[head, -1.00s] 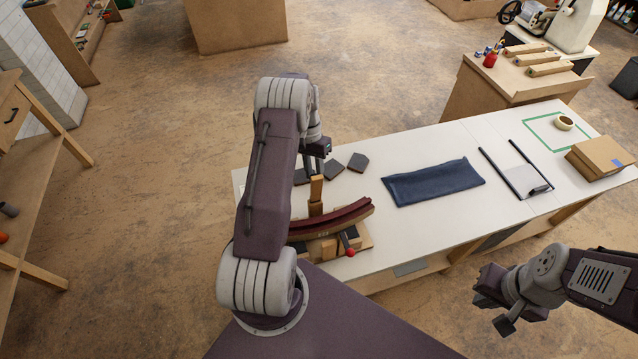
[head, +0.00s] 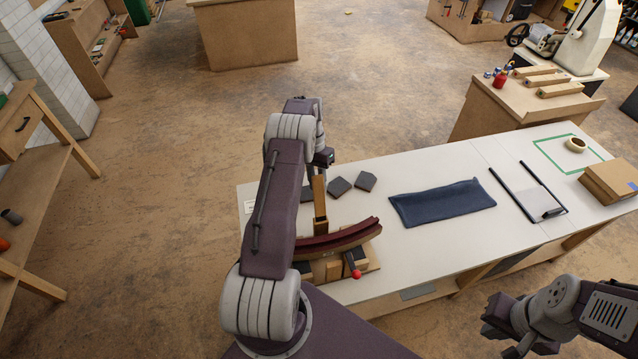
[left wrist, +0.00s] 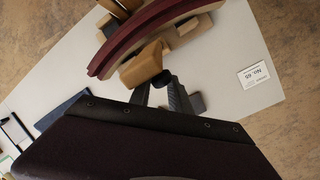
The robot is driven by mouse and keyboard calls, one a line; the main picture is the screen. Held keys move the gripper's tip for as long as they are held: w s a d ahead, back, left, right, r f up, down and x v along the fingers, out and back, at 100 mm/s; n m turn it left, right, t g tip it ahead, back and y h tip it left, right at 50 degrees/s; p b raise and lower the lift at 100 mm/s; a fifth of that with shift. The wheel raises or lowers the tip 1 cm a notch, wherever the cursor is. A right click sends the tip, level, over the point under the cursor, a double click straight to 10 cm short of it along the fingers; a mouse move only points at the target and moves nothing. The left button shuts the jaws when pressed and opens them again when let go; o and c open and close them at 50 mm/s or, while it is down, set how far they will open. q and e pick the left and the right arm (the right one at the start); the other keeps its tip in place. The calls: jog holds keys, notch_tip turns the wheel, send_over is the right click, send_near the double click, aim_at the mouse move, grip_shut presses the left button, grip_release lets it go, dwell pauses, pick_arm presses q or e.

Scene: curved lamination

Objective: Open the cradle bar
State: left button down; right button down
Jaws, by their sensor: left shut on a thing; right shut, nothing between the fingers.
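The cradle (head: 372,262) stands on the near left part of the white bench and holds a curved dark red and wood lamination (head: 345,238). The wooden cradle bar (head: 320,207) stands roughly upright behind the lamination in the head view. My left gripper (left wrist: 163,88) is shut on the bar's end (left wrist: 144,64), seen in the left wrist view; in the head view its fingers are mostly hidden by my arm. A lever with a red knob (head: 356,274) sticks out at the cradle's front. My right gripper (head: 500,328) is shut and empty, off the bench's near side.
Dark square pads (head: 339,187) lie behind the cradle. A folded blue cloth (head: 442,203) lies to its right, then a dark-railed frame (head: 528,190) and cardboard boxes (head: 608,181). A numbered label (left wrist: 254,75) lies on the bench. White bench surface is free between cradle and cloth.

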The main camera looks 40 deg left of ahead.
pick_arm(q)
jog(key=shift+s+f, duration=0.25)
jog(key=shift+s, duration=0.1)
jog(key=c, duration=1.3)
grip_release()
jog(key=shift+o, duration=0.9)
jog(key=shift+s+a+r, duration=0.15)
jog(key=shift+a, duration=0.15)
pick_arm(e)
jog(key=shift+s+a+r, duration=0.1)
jog(key=shift+s+a, duration=0.05)
jog(key=shift+a, duration=0.1)
pick_arm(q)
jog(key=shift+w+d, duration=0.15)
jog(key=shift+w, duration=0.05)
pick_arm(e)
jog(key=shift+d, duration=0.1)
pick_arm(q)
jog(key=shift+r, duration=0.1)
jog(key=v, duration=0.9)
jog(key=shift+b, duration=0.3)
pick_arm(e)
jog(key=shift+f, duration=0.35)
